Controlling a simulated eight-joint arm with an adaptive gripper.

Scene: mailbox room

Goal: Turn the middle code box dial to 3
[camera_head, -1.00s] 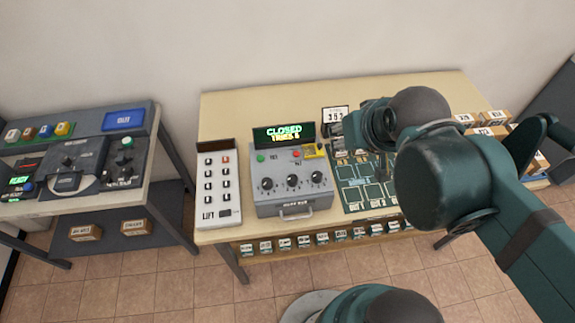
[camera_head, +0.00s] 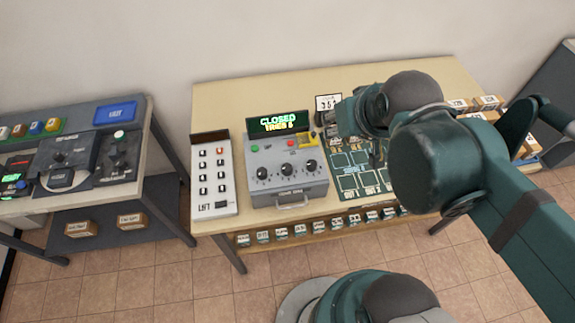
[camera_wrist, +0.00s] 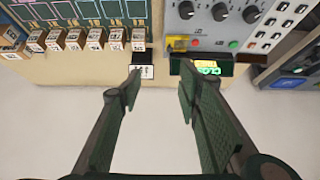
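The code box (camera_head: 284,190) is a grey box on the table with three black dials in a row. Its middle dial (camera_head: 286,168) also shows in the wrist view (camera_wrist: 220,11). A green display (camera_head: 278,124) behind it reads CLOSED and TRIES with a digit I cannot read surely. My gripper (camera_wrist: 160,80) is open and empty in the wrist view, its two fingers wide apart above the far table edge. Nothing touches the dials.
A white keypad marked LIFT (camera_head: 214,182) stands left of the code box. A card with digits (camera_head: 328,103) stands behind, right of the display. A dark green board with squares (camera_head: 352,182) lies to the right. Small boxes line the table's right end.

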